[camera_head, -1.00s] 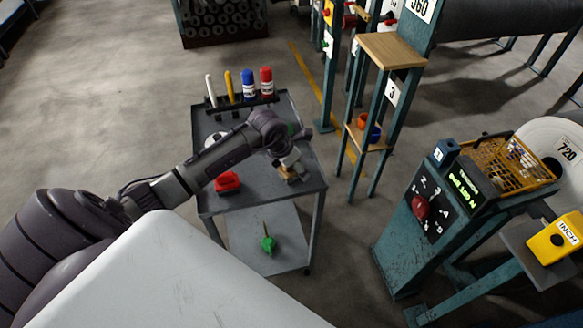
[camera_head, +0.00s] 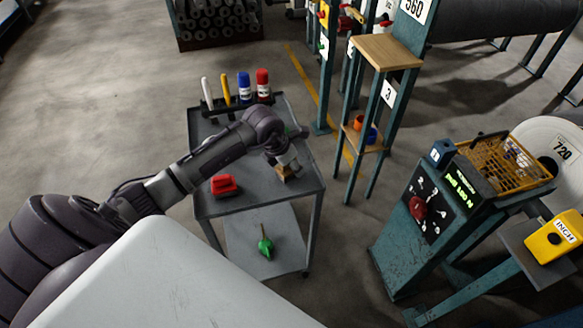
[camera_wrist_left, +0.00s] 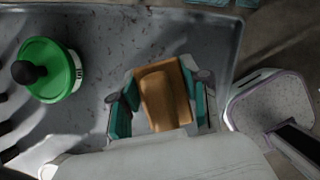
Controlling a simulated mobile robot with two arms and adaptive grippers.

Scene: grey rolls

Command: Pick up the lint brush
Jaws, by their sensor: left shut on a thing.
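The lint brush, a wooden block with a rounded tan-brown body, shows in the left wrist view (camera_wrist_left: 163,97) and in the head view (camera_head: 287,171). My left gripper (camera_wrist_left: 161,103) is shut on it, with a teal-padded finger on each side. In the head view my left gripper (camera_head: 284,162) is over the right part of the grey cart's top (camera_head: 255,193). I cannot tell whether the brush still touches the top. My right gripper is not in view.
A green round thing with a black knob (camera_wrist_left: 50,70) lies left of the brush. A red object (camera_head: 224,185) and a rack of upright markers (camera_head: 245,90) are on the cart. A green item (camera_head: 265,247) is on its lower shelf. A wooden-topped stand (camera_head: 388,52) is to the right.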

